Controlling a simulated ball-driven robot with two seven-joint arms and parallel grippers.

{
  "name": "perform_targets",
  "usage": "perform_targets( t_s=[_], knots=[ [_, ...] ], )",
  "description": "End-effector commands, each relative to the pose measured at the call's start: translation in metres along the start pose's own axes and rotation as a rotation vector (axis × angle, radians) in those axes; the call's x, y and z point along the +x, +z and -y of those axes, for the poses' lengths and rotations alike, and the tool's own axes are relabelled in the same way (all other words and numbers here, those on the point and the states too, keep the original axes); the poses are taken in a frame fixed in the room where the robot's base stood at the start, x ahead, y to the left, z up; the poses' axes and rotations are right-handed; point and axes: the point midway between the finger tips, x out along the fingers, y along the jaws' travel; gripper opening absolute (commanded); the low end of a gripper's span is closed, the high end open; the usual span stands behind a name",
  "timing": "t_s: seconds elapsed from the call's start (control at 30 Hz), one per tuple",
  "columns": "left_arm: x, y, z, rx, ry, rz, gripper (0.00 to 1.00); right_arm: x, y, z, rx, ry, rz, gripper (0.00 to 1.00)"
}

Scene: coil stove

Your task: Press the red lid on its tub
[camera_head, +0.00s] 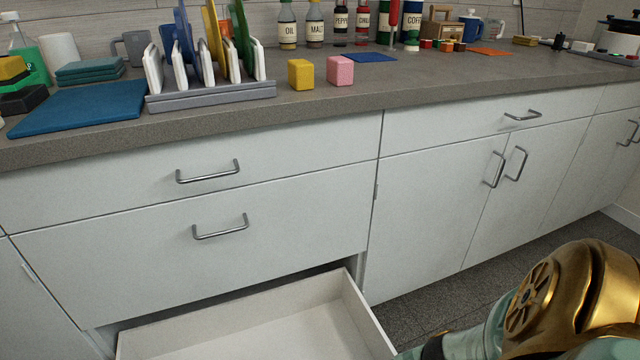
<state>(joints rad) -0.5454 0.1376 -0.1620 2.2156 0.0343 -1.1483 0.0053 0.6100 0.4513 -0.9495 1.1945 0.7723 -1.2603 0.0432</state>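I cannot pick out the red lid or its tub with certainty. Small red pieces (426,44) sit among a cluster of small coloured items at the back of the counter, too small to identify. Neither gripper shows. Only a gold and teal part of my own arm shows at the lower right.
The grey counter (330,100) holds a plate rack (210,96), a blue mat (80,107), a yellow block (301,74), a pink block (340,71) and several bottles and jars behind. A bottom drawer (270,335) stands open and looks empty. The counter's front strip is mostly clear.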

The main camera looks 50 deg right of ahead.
Motion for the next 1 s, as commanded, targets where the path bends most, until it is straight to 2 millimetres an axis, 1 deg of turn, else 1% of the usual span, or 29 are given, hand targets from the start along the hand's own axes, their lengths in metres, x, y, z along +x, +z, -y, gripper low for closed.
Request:
perform_targets(
  t_s=[0.43,0.47,0.5,0.53,0.57,0.73,0.77,0.8,0.83,1.0],
  knots=[
    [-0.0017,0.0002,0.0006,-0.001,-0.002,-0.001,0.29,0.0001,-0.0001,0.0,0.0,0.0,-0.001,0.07],
    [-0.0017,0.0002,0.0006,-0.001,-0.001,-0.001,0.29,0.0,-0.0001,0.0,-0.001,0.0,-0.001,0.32],
    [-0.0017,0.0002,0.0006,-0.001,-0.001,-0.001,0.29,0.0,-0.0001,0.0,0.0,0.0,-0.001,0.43],
    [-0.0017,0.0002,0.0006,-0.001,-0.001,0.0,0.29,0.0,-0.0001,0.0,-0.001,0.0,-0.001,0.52],
    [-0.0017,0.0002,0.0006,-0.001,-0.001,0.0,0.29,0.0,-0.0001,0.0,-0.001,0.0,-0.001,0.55],
    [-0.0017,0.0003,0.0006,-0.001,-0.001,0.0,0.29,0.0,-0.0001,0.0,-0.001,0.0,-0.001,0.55],
    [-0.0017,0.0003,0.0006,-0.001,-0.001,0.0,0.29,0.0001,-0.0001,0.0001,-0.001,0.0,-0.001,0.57],
    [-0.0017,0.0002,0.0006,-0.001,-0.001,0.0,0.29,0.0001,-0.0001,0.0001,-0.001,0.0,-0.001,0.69],
    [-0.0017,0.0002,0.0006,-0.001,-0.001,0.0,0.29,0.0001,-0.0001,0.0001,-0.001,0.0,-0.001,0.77],
    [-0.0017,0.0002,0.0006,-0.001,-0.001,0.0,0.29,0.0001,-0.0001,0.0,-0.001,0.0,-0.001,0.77]
  ],
)
